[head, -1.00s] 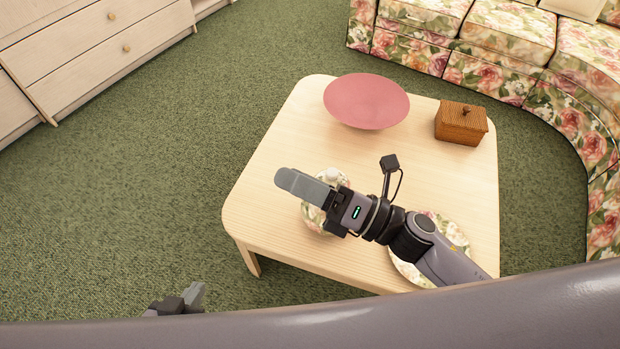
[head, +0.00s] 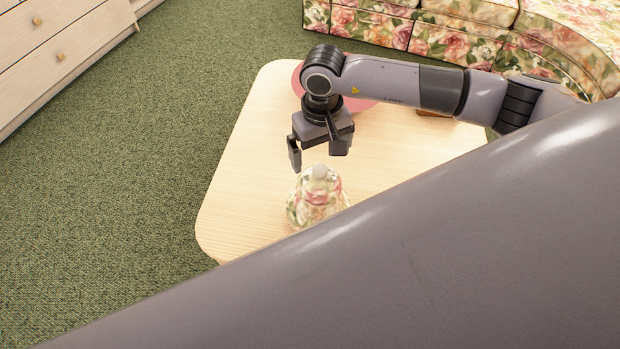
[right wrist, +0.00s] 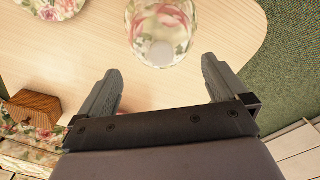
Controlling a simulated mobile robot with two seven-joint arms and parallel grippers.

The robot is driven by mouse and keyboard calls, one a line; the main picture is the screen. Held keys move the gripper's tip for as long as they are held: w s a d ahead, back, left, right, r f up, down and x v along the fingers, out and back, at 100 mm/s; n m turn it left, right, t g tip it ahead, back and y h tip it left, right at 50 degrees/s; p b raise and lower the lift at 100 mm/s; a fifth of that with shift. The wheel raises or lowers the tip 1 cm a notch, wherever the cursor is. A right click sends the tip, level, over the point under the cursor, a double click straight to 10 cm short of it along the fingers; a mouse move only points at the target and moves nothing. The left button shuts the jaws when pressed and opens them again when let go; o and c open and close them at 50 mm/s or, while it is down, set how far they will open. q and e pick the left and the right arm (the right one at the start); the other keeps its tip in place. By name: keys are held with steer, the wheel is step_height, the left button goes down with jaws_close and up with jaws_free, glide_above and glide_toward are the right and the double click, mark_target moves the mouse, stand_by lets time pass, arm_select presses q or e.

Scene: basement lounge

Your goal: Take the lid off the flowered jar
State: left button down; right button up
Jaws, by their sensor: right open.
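The flowered jar (head: 312,207) stands upright on the pale wooden table (head: 240,170), its lid on, with a pale round knob (head: 320,171) on top. My right gripper (head: 317,154) points down just above and behind the knob, open and empty. In the right wrist view the jar (right wrist: 160,22) and its knob (right wrist: 159,53) lie ahead of the open fingers (right wrist: 161,78), centred between them and apart from both. The seam between lid and jar is hard to make out. My left gripper is out of view.
A pink bowl (head: 358,105) is partly hidden behind my right arm. A wooden box (right wrist: 36,112) and a flowered plate (right wrist: 30,7) are on the table. The table's left part is clear. A flowered sofa (head: 375,26) stands behind; drawers (head: 50,45) are at far left.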

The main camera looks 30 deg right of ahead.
mark_target(320, 168)
steer(key=f, duration=0.5)
steer(key=shift+s+a+f, duration=0.15)
steer(key=shift+s+f, duration=0.2)
steer(key=shift+s, duration=0.05)
steer(key=shift+f, duration=0.5)
steer(key=shift+w, duration=0.1)
steer(key=c, duration=0.9)
steer(key=shift+r, duration=0.15)
